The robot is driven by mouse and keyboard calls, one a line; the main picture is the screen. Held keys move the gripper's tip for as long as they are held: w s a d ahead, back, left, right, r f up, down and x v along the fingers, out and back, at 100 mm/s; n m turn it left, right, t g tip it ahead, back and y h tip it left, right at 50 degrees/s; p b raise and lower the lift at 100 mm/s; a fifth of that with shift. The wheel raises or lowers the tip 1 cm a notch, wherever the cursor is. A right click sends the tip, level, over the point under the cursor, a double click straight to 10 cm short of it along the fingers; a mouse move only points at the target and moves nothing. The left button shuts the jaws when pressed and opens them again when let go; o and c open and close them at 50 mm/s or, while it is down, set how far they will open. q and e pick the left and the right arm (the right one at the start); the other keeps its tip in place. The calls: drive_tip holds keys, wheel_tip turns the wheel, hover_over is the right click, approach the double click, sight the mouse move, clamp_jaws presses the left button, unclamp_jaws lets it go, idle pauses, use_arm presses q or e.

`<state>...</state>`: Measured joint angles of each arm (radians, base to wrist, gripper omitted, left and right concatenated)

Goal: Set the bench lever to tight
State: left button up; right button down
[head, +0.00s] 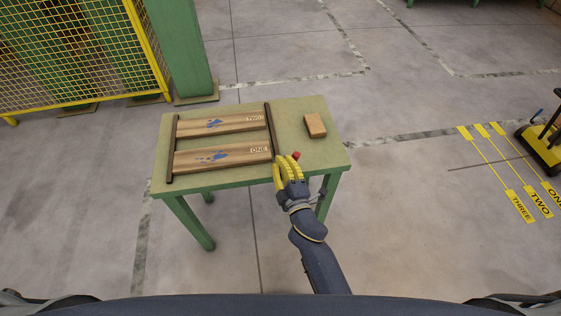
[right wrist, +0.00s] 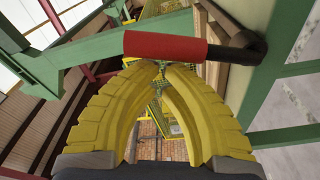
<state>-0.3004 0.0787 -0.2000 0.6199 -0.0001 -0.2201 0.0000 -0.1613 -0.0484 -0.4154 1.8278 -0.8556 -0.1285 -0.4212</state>
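The bench lever has a red handle (right wrist: 165,46) on a dark arm (right wrist: 237,50). In the head view its red end (head: 296,155) shows at the right front of the green bench (head: 315,160), right beside my right gripper. My right gripper (head: 286,158) has yellow fingers. In the right wrist view its fingertips (right wrist: 160,68) come together just below the red handle, with nothing seen between them. I cannot tell whether the fingers touch the handle. The lever's base is largely hidden, and no tight marking is readable. My left gripper is not in view.
Two wooden boards marked ONE (head: 220,157) and TWO (head: 235,122) lie between dark rails on the bench. A small brown block (head: 315,125) lies at the bench's right. A green post (head: 182,45) and yellow fence (head: 75,50) stand behind.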

drive_tip(key=shift+d+m, duration=0.3)
drive_tip(key=shift+m, duration=0.1)
